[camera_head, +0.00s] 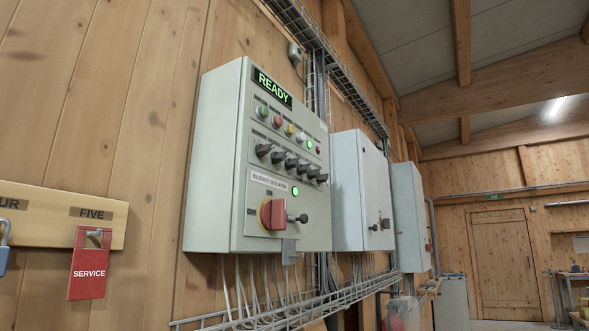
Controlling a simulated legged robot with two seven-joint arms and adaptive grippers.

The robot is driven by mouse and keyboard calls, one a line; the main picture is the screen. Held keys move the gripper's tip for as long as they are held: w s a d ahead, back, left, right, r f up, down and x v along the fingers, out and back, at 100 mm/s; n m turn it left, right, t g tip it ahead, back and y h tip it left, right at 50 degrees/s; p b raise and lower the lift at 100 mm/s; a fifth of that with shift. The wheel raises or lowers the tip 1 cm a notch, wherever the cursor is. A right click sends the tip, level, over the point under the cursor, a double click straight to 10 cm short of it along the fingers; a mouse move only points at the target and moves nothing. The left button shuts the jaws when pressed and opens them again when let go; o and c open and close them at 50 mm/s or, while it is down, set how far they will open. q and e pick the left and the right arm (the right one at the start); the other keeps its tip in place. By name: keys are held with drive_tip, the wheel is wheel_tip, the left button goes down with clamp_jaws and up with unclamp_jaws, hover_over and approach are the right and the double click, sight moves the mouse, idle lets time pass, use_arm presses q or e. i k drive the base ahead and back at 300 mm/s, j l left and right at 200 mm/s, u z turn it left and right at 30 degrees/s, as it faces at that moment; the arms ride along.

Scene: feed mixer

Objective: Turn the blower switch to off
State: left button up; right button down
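The control panel (222,160) is a grey box on the wooden wall, with a lit green READY display (272,86). Low on its front is a red rotary switch (272,214) on a yellow base, under a label plate (268,181) that seems to name the blower isolator. A black knob (299,218) sticks out to the right of the red part. Neither of my grippers shows.
Several black selector knobs (278,157) and coloured buttons (262,111) sit above the switch. Two more grey cabinets (361,190) (410,215) stand out farther along the wall. A cable tray (290,312) runs below. A red SERVICE tag (89,272) hangs on a wooden board at left.

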sight(322, 178)
drive_tip(key=i+l+u, duration=0.4)
drive_tip(key=l, duration=0.3)
drive_tip(key=i+l+u, duration=0.2)
drive_tip(key=l, duration=0.15)
drive_tip(key=i+l+u, duration=0.2)
drive_tip(key=l, duration=0.25)
drive_tip(key=i+l+u, duration=0.2)
drive_tip(key=l, duration=0.2)
drive_tip(key=l+u, duration=0.2)
drive_tip(key=l, duration=0.25)
